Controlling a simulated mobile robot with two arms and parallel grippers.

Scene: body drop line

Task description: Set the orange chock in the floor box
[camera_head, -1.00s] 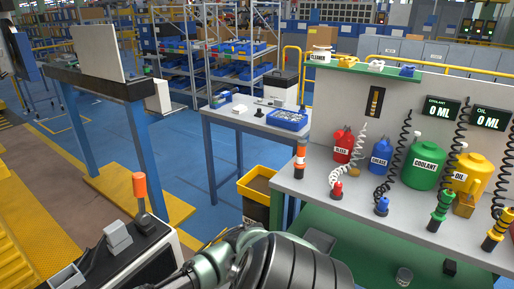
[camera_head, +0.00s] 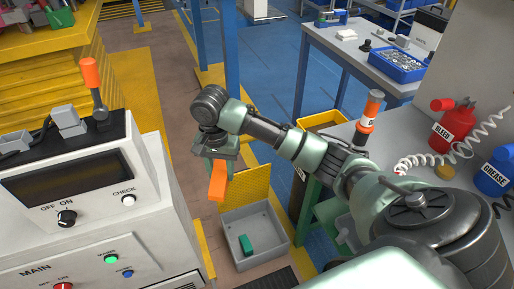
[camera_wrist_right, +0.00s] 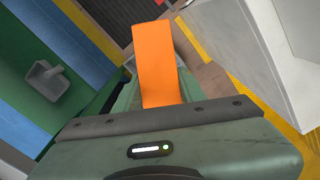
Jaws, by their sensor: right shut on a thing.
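The orange chock (camera_head: 217,182) hangs from my right gripper (camera_head: 219,158), which is shut on its upper end. In the head view the chock is above and slightly left of the grey floor box (camera_head: 273,217), apart from it. The box is open at the top and a green block (camera_head: 246,245) lies inside. In the right wrist view the orange chock (camera_wrist_right: 157,60) sticks out from the gripper and hides most of what is beyond it. My left gripper is not in view.
A white control cabinet (camera_head: 90,230) with knobs stands left of the box. A yellow panel (camera_head: 247,186) stands behind the box. A workbench with a red bleed bottle (camera_head: 453,128) is at the right, and a yellow-rimmed bin (camera_head: 322,119) stands beyond the arm.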

